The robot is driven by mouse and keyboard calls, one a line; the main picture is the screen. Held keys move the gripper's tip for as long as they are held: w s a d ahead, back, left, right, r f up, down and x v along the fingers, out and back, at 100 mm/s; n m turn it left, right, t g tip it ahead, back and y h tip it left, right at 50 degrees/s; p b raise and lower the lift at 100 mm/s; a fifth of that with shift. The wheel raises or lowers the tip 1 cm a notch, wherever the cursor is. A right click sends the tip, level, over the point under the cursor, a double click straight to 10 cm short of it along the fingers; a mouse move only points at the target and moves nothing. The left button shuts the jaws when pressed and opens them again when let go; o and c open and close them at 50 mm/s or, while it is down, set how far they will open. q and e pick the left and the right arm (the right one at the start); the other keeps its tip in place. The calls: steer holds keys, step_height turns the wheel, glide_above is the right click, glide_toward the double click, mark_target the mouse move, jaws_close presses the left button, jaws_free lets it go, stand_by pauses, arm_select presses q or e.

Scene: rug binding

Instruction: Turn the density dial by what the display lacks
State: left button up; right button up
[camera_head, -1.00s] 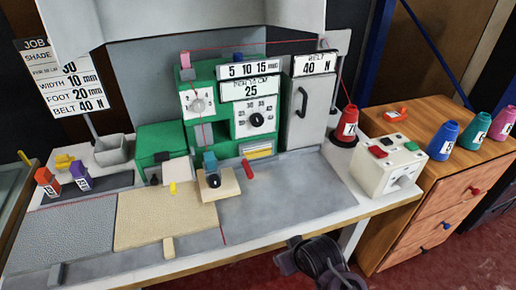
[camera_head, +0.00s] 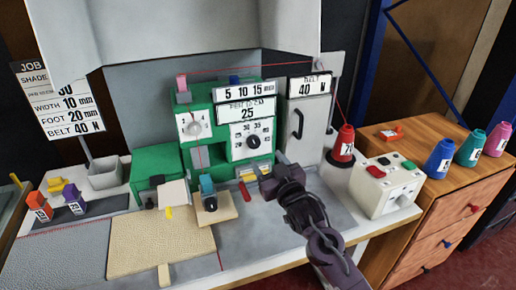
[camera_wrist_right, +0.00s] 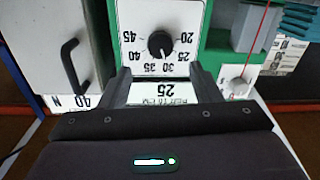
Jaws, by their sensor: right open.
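The density dial (camera_head: 253,141) is a black knob on a white numbered plate, on the green machine (camera_head: 200,152). It shows upside down in the right wrist view (camera_wrist_right: 160,43), where its numbers run from 20 to 45. The job card (camera_head: 62,98) at the left shows a partly cut-off 30 above width 10, foot 20 and belt 40. My right gripper (camera_head: 264,171) is just in front of the dial, below it in the head view. In the wrist view its fingers (camera_wrist_right: 164,80) are apart and empty, clear of the knob. My left gripper is out of view.
A grey cabinet with a black handle (camera_head: 298,122) stands right of the machine. A red cone (camera_head: 344,142) and a white button box (camera_head: 386,186) are further right. A foot block (camera_head: 208,190) and a red stick (camera_head: 245,192) lie near the gripper.

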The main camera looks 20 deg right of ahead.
mark_target(255, 144)
steer(key=w, duration=0.7)
steer(key=shift+w+a+p, duration=0.15)
steer(key=shift+a+p, duration=0.2)
steer(key=shift+p, duration=0.05)
steer(key=c, duration=1)
steer(key=shift+m, duration=0.3)
steer(key=m+p, duration=0.1)
steer(key=m, duration=0.2)
steer(key=shift+p, duration=0.35)
steer(key=shift+m+p, duration=0.6)
steer(key=shift+m, duration=1.5)
steer(key=shift+f, duration=0.1)
